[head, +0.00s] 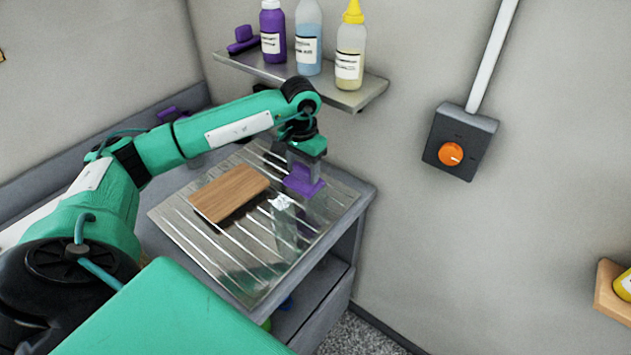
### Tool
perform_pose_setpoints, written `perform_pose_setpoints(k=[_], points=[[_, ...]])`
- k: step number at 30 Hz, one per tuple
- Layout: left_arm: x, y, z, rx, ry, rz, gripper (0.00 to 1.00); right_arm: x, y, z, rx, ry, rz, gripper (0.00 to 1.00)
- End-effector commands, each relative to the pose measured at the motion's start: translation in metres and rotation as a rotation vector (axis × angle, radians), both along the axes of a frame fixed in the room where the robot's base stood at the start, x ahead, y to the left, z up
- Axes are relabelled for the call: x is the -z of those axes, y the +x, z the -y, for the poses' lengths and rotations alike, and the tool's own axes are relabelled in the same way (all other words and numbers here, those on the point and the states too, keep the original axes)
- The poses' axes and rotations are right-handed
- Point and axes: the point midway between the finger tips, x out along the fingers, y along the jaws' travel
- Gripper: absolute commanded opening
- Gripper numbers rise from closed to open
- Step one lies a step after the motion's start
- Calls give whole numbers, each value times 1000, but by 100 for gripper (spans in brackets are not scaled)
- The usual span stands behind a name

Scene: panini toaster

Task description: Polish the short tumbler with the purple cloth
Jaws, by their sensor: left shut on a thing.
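My left gripper (304,175) points down over the back right part of the metal drainboard, shut on the purple cloth (303,184). The cloth spreads out below the fingers. A clear glass (282,204), which looks like the short tumbler, stands on the drainboard just in front of and left of the cloth. Its outline is faint, and I cannot tell whether the cloth touches it. My right gripper is not in view.
A wooden board (229,192) lies on the ribbed drainboard (178,222) left of the glass. Above, a wall shelf (352,100) holds a purple bottle (272,34), a blue bottle (308,40) and a yellow-capped bottle (350,50). A switch box (459,142) is on the wall at right.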

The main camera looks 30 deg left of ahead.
Motion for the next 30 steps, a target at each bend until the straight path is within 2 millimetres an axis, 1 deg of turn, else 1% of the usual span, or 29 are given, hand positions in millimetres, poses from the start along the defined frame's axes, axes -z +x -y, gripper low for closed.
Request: perform_pose_setpoints(k=[4, 10, 14, 24, 26, 30], points=[[1, 0, 7, 2, -1, 0, 30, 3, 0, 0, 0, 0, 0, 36], [2, -2, 28, 4, -1, 1, 30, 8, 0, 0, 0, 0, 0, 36], [1, -3, 35, 2, 0, 1, 30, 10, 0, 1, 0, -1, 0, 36], [1, -3, 34, 0, 0, 0, 30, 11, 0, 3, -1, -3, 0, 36], [2, -3, 31, -1, 0, 0, 30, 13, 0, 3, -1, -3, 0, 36], [4, -1, 18, -3, 1, 1, 30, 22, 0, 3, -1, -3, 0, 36]])
